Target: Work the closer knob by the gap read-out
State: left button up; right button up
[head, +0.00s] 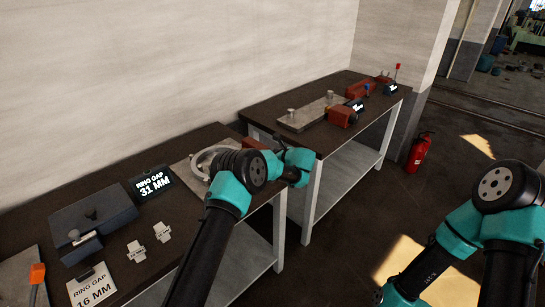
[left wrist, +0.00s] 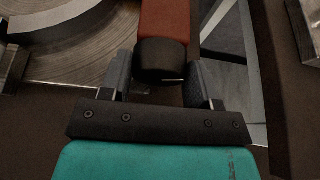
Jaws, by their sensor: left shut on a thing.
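The gap read-out (head: 152,185) is a small black screen on the near bench and reads "RING GAP 31 MM". The closer knob (left wrist: 160,62) is a dark cylinder on the end of a red body (left wrist: 165,18). My left gripper (left wrist: 160,74) has one finger on each side of the knob and is shut on it. In the head view my own wrist hides the knob and fingers; part of the red body (head: 256,144) shows behind it. A metal ring (head: 203,160) lies on a plate beside it. My right gripper is out of view.
A card (head: 92,287) reads "RING GAP 16 MM". A second bench (head: 330,140) holds another red device. A fire extinguisher (head: 419,152) stands on the floor.

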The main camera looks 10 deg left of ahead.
pick_arm(q)
jog(key=shift+c, duration=0.2)
jog(key=shift+w+d+m+g+y, duration=0.15)
jog(key=shift+m+g+y, duration=0.3)
jog(key=shift+m, duration=0.5)
jog(key=shift+w+m+g+y, duration=0.1)
jog(key=shift+m+g+y, duration=0.15)
jog(key=shift+m+g, duration=0.55)
jog(key=o, duration=0.9)
jog(key=shift+o, duration=0.2)
jog(key=shift+d, duration=0.1)
jog(key=v, duration=1.7)
jog(key=shift+s+f, duration=0.2)
jog(key=shift+s, duration=0.05)
jog(key=shift+d, duration=0.1)
